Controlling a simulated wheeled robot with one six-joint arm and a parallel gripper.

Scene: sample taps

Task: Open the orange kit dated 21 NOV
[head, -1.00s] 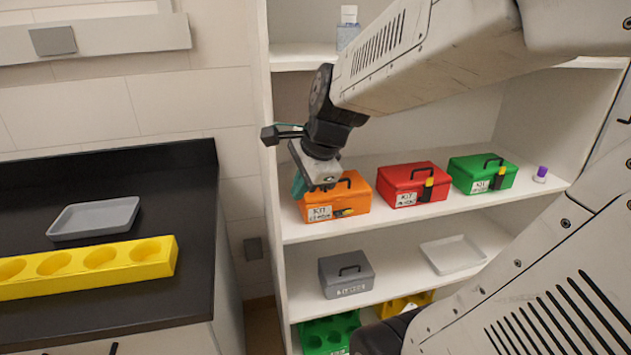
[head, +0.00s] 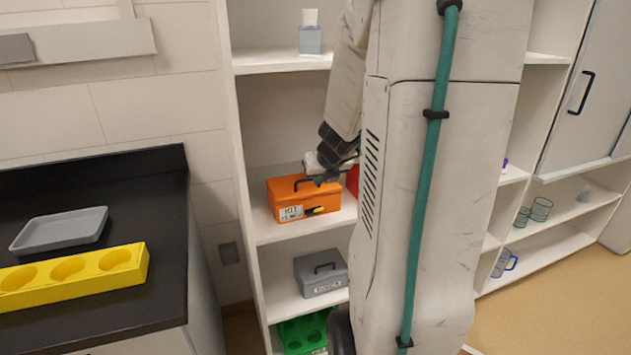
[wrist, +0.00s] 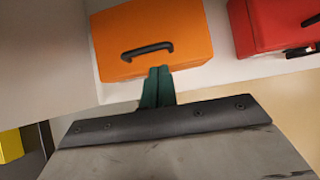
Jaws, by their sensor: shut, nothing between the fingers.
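The orange kit (head: 304,196) sits on the middle shelf with its lid down. It has a black handle on top, a white label and a yellow and black latch on its front; the label's date is too small to read here. In the wrist view the orange kit (wrist: 150,35) shows from above, handle upright. My gripper (wrist: 158,88) has its green fingers together and empty, close to the kit's front edge; I cannot tell if they touch it.
The red kit (wrist: 275,22) stands right of the orange one, mostly hidden by my arm in the head view. A grey box (head: 321,273) and a green rack (head: 303,335) are on lower shelves. A black counter (head: 150,235) with a grey tray (head: 60,230) and yellow rack (head: 85,270) is left.

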